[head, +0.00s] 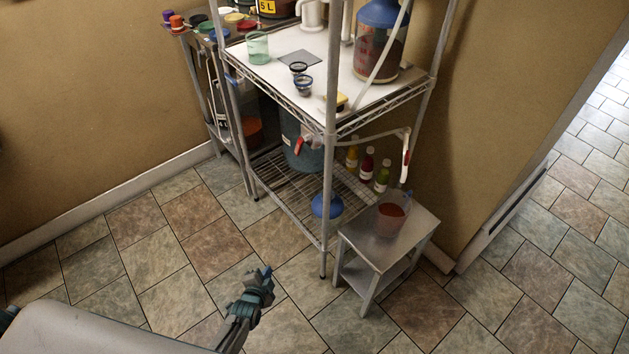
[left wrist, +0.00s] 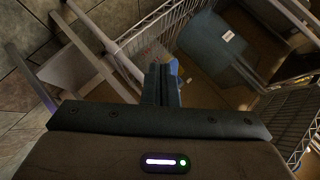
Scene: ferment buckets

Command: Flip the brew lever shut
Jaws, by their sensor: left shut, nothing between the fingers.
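A small red lever (head: 304,143) sits on the front of a blue-grey bucket (head: 301,150) on the rack's lower level. Its exact position, open or shut, is too small to tell. A red and white handle (head: 406,155) hangs at the rack's right side, above a jug of red liquid (head: 391,214); I cannot tell which is the brew lever. My left gripper (head: 265,277) is shut and empty, low over the floor in front of the rack, apart from both. In the left wrist view its fingers (left wrist: 161,84) are together. My right gripper is not in view.
The wire rack (head: 329,180) has posts in front of the bucket. A blue funnel-like object (head: 327,206) is at its front edge. A metal stool (head: 390,238) holds the jug. Several bottles (head: 367,165) stand behind. The tiled floor to the left is clear.

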